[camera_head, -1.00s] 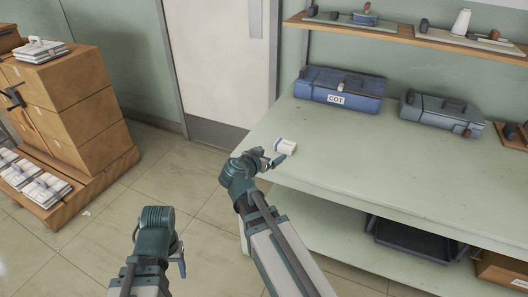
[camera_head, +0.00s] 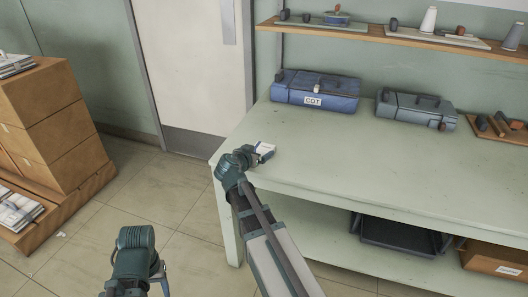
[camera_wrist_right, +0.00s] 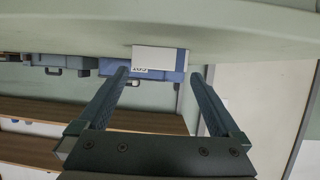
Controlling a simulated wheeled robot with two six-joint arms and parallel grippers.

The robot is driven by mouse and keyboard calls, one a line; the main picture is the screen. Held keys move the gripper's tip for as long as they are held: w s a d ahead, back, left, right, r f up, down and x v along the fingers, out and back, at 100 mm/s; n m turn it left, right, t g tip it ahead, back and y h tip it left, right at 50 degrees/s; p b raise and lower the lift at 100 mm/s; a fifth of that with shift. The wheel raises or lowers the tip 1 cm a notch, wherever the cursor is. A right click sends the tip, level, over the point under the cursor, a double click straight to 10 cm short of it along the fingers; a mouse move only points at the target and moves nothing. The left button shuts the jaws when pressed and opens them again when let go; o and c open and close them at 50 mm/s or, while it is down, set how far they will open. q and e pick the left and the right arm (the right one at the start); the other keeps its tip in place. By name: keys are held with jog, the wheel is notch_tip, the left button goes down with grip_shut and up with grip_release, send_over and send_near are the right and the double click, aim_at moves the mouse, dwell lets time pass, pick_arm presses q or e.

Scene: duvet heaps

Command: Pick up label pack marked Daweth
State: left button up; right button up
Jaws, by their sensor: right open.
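A small white pack with a blue edge (camera_head: 266,148) lies on the pale green table near its left end; no name on it can be read. My right gripper (camera_head: 258,156) is at the pack, partly covering it. In the right wrist view the white pack (camera_wrist_right: 158,59) appears just beyond and between the two spread fingers of the right gripper (camera_wrist_right: 161,72), which are open and empty. I cannot tell whether they touch it. My left gripper (camera_head: 160,275) is low in the head view, away from the table; its jaws are unclear.
A blue case marked COT (camera_head: 312,90) and a grey case (camera_head: 415,110) stand at the back of the table (camera_head: 360,165). A wall shelf (camera_head: 380,34) hangs above. Brown cartons (camera_head: 50,125) stand at left. The table's middle is clear.

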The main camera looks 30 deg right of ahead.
aim_at(262, 149)
jog(key=b+x, duration=0.2)
jog(key=x, duration=0.2)
jog(key=shift+f, duration=0.35)
jog(key=shift+w+d+f, duration=0.1)
jog(key=shift+w+d, duration=0.2)
jog(key=shift+d, duration=0.1)
jog(key=shift+c, duration=0.3)
jog(key=c, duration=0.9)
jog(key=shift+r, duration=0.2)
jog(key=shift+c, duration=0.2)
